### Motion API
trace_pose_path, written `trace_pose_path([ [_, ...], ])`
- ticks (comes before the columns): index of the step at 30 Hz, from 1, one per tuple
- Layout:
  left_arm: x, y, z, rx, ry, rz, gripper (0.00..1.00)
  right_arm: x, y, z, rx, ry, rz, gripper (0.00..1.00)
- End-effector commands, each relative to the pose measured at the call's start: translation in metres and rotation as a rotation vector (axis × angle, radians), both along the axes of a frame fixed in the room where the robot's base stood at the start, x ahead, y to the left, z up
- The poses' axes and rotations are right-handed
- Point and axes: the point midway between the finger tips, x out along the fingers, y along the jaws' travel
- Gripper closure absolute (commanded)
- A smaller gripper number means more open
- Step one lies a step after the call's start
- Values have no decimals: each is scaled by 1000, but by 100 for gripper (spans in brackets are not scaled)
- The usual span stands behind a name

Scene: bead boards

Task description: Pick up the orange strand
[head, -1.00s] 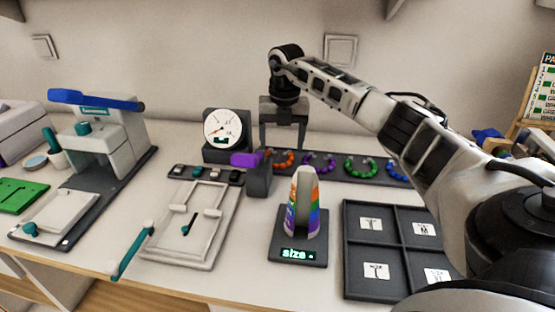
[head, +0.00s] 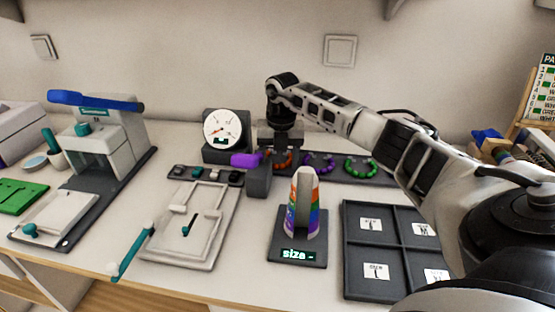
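The orange strand (head: 282,160) is a small curl of beads at the left end of the dark strand rack (head: 338,176) at the back of the table. My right gripper (head: 281,157) points down right over it, with its fingers low on either side of the beads. It looks open, and the orange beads show between the fingers. The left finger is partly hidden behind a grey block with a purple top (head: 258,178). My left gripper is not in view.
A purple strand (head: 319,163) and a green strand (head: 361,167) lie to the right on the rack. A striped cone (head: 304,205) on a size stand and a compartment tray (head: 347,249) stand in front. A dial gauge (head: 222,130) stands close on the left.

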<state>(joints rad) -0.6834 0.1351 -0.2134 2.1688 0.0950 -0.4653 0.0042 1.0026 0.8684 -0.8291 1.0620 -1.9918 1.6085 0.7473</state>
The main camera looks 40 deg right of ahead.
Motion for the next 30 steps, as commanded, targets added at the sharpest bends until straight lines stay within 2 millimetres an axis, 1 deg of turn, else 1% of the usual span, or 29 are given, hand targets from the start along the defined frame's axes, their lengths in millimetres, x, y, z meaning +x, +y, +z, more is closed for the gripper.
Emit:
trace_pose_path([
  [8,-4,0,-3,0,10,0,64,0,0,2,0,-1,0,60],
  [11,-5,0,-3,0,12,0,64,1,-1,11,-1,-4,-1,60],
  [15,-5,0,-3,1,14,0,64,1,-1,37,-1,-6,0,60],
  [16,-5,0,-3,1,14,0,64,1,0,43,-1,-6,0,71],
  [17,-5,0,-3,1,14,0,64,1,0,50,0,-6,0,87],
  [18,-5,0,-3,1,14,0,64,1,0,58,-1,-6,0,100],
  [21,-5,0,-3,1,14,0,64,1,0,77,-1,-6,0,100],
  [24,-5,0,-3,2,14,0,64,1,0,90,0,-4,0,100],
  [27,-5,0,-3,2,14,0,64,0,0,98,-1,-1,-1,100],
  [30,-4,0,-3,3,13,0,64,0,0,101,-1,-1,-1,100],
])
